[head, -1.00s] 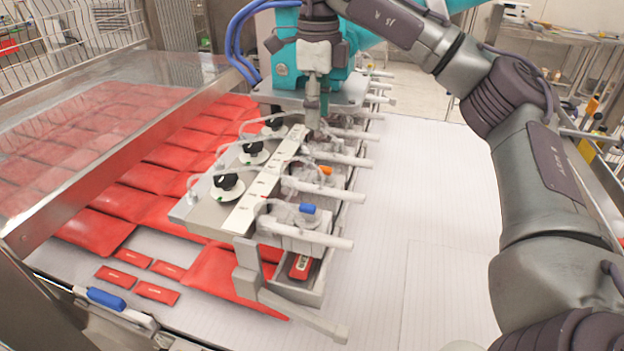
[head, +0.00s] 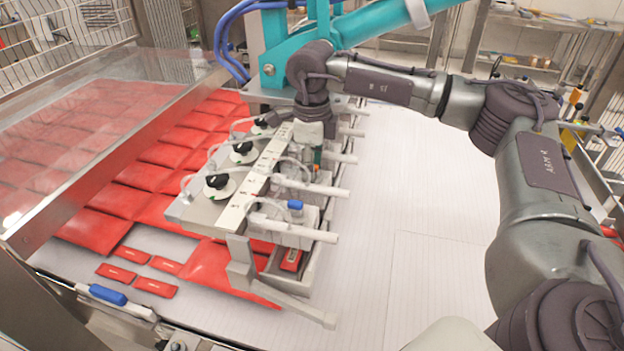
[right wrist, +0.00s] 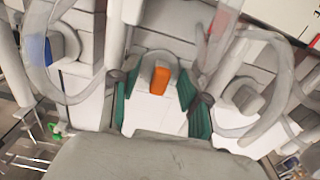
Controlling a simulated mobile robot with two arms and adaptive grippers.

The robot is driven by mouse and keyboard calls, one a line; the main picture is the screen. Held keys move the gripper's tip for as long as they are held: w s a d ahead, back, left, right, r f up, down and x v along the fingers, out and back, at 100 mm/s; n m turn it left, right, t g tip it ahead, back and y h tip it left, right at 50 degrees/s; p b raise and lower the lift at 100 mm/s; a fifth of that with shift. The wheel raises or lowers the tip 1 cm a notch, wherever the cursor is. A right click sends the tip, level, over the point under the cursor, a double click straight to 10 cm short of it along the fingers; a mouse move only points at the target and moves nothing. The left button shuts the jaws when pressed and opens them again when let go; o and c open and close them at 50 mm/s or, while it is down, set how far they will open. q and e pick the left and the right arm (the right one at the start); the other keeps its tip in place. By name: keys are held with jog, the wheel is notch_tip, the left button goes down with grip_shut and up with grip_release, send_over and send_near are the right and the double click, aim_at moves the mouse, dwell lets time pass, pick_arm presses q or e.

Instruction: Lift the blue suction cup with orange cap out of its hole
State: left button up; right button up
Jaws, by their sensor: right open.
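The orange cap (right wrist: 159,79) shows in the right wrist view, on a pale round fitting of the picker. I cannot make out a blue suction cup under it. My right gripper (right wrist: 156,97) is open, with its green fingertips on either side of the cap and a gap on both sides. In the head view my right gripper (head: 313,158) reaches down over the right side of the picker head (head: 256,186). The orange cap is hidden there behind the gripper and hoses. My left gripper is not in view.
A blue cap (head: 295,205) sits on the picker nearer the front, and clear hoses loop close to my fingers. Black-topped suction cups (head: 220,187) stand along the left. Red packs (head: 95,212) lie beneath and left. The white surface (head: 420,190) at right is clear.

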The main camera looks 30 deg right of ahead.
jog(key=shift+c, duration=0.2)
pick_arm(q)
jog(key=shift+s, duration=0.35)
pick_arm(e)
grip_shut()
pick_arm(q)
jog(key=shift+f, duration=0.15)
pick_arm(e)
jog(key=shift+r, duration=0.1)
jog(key=shift+r+b, duration=0.3)
notch_tip(320, 180, up, 9)
jog(key=shift+f+b, duration=0.2)
jog(key=shift+b, duration=0.95)
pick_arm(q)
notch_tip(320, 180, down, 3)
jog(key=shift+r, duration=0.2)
pick_arm(e)
jog(key=shift+r, duration=0.35)
